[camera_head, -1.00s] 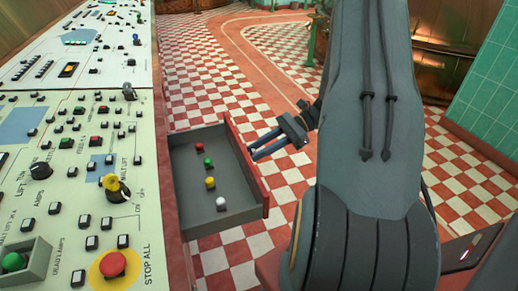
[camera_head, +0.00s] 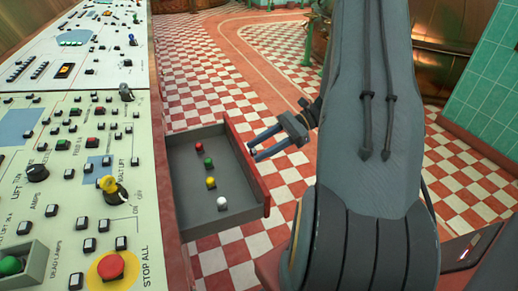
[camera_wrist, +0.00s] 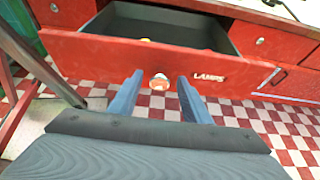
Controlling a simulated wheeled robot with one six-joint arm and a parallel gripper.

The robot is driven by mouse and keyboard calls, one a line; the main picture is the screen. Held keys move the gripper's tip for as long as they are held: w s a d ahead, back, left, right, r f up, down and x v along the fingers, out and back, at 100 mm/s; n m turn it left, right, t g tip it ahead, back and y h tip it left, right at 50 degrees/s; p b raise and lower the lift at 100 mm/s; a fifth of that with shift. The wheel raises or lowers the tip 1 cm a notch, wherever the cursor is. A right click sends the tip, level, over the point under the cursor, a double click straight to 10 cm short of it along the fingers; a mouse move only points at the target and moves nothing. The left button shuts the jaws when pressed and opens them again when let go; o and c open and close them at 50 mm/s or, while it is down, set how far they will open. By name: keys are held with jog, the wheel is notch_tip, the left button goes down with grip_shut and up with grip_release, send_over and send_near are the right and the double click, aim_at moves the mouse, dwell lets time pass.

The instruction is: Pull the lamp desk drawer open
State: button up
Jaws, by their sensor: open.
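The lamp desk drawer (camera_head: 240,165) is pulled out from the red side of the desk in the head view. My gripper (camera_head: 252,151) is beside the outer face of the drawer front. In the wrist view the gripper (camera_wrist: 158,82) is open, with one blue finger on each side of the knob and gaps between. The fingers look clear of the knob.
The desk top (camera_head: 70,180) on the left holds several buttons, knobs and a red stop button (camera_head: 110,266). Other closed drawers with knobs (camera_wrist: 260,41) flank this one. Red and white tiled floor (camera_head: 215,90) lies clear beyond the drawer.

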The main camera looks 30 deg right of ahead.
jog(key=v, duration=0.7)
jog(key=shift+d+b, duration=0.15)
jog(key=shift+b, duration=0.25)
jog(key=shift+r, duration=0.2)
